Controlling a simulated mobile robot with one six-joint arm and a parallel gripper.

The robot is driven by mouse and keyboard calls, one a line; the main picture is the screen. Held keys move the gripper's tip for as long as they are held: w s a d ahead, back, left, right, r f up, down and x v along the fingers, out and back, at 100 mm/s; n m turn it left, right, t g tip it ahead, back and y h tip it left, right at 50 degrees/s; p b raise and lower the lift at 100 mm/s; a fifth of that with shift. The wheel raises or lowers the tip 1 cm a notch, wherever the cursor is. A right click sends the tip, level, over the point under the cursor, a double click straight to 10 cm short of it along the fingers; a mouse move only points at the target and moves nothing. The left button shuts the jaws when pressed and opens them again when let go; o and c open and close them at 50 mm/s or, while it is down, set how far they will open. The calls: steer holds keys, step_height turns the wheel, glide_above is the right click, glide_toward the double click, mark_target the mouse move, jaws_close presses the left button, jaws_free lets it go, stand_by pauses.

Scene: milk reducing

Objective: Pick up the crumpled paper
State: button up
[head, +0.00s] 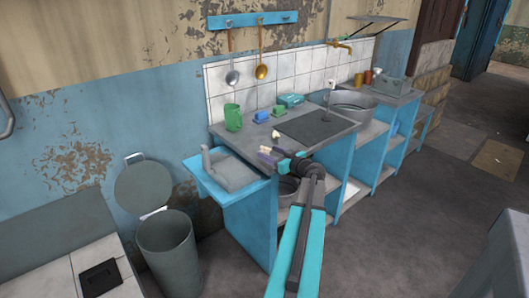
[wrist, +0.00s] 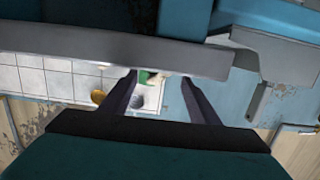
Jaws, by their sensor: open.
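A small cream-white lump that looks like the crumpled paper (head: 276,134) lies on the grey counter (head: 252,135), left of the dark square plate. My gripper (head: 263,153) is open and empty, just in front of and below the lump in the head view, near the counter's left front edge. In the wrist view the two dark fingers of my gripper (wrist: 159,76) stand apart, with the counter edge (wrist: 90,46) across the picture above them. The paper cannot be made out surely in the wrist view.
A green mug (head: 233,117), blue cups (head: 260,116) and a teal box (head: 290,100) stand behind on the counter. A dark plate (head: 318,127) and metal basin (head: 351,104) are to the right. A grey bin (head: 166,245) stands on the floor at left.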

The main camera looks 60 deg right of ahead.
mark_target(269, 151)
steer(key=shift+p+x, duration=0.4)
steer(key=shift+x, duration=1.5)
steer(key=c, duration=1.1)
